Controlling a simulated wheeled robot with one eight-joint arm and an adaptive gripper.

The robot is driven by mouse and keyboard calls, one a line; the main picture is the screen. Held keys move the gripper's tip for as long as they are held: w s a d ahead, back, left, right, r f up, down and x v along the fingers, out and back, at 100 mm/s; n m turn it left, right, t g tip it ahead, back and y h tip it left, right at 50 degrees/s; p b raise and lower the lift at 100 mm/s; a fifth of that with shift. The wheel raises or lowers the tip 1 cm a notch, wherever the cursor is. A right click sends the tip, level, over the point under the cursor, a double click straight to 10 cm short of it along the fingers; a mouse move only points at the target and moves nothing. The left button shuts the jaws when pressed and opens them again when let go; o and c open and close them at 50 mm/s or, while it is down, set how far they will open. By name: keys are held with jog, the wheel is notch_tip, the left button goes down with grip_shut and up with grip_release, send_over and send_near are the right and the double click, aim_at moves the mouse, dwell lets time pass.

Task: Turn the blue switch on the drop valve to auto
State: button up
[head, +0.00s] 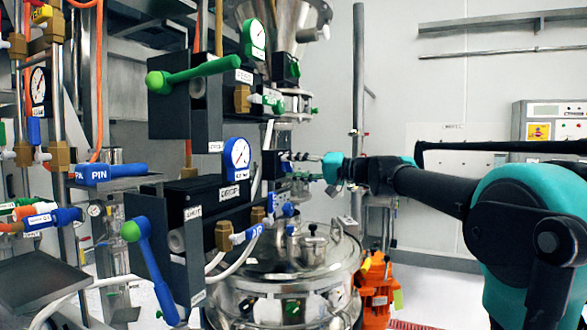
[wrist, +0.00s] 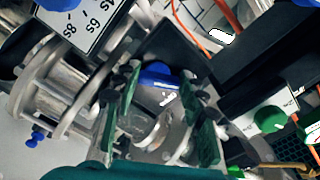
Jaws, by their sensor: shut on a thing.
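The blue switch (wrist: 157,76) shows in the wrist view between my fingertips, in front of a dark box. Small pale lettering shows beside it, too blurred to read. My gripper (wrist: 165,88) has its green-padded fingers on either side of the switch and is shut on it. In the head view my gripper (head: 298,158) reaches in from the right to a small dark box (head: 271,164). The switch is largely hidden there by my fingers, and its setting cannot be read. The drop valve's black housing (head: 207,205), labelled DROP, stands to the left under a blue-rimmed gauge (head: 237,154).
A similar upper valve has a green handle (head: 195,73) and a green-rimmed gauge (head: 254,37). A steel vessel (head: 290,265) stands below my gripper. Pipes and hoses crowd the left; the right is more open.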

jog(key=o, duration=1.2)
jog(key=shift+c, duration=0.2)
jog(key=v, duration=1.2)
